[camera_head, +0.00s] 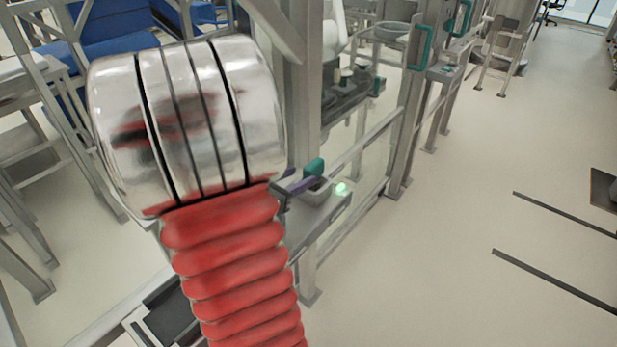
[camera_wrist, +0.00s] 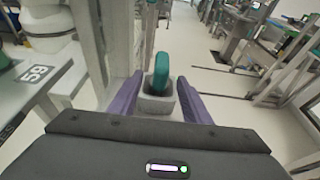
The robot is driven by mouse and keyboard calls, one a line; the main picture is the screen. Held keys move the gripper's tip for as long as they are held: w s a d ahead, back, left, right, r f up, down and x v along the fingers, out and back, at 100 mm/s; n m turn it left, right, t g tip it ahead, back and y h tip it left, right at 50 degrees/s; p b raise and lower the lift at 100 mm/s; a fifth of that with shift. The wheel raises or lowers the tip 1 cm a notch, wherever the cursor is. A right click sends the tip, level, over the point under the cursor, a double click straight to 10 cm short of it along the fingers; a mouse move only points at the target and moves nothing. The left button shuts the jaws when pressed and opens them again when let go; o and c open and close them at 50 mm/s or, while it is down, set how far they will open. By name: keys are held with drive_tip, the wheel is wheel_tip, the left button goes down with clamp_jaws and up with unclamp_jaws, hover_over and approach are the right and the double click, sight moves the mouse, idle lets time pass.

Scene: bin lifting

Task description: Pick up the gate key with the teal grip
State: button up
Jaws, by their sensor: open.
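The gate key with the teal grip (camera_head: 314,167) stands upright in a small grey holder (camera_head: 318,190) on the machine frame, just right of my arm. In the wrist view the teal grip (camera_wrist: 161,73) rises from the grey holder (camera_wrist: 157,103) near the middle. My gripper (camera_wrist: 159,96) is open, with one purple finger on the left of the key and one on the right. Neither finger clearly touches the grip. In the head view my arm hides most of the gripper, and only bits of purple finger (camera_head: 301,186) show.
A green light (camera_head: 342,188) glows beside the holder. Grey frame posts (camera_head: 408,120) and a clear panel stand behind it. Teal handles (camera_head: 420,47) are on the frame farther back. Open floor (camera_head: 470,200) lies to the right, with dark strips on it.

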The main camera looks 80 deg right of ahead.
sight(314, 171)
drive_tip(key=shift+x, duration=1.1)
drive_tip(key=shift+s, duration=0.1)
drive_tip(key=shift+x, duration=2.6)
drive_tip(key=shift+a, duration=0.1)
clamp_jaws()
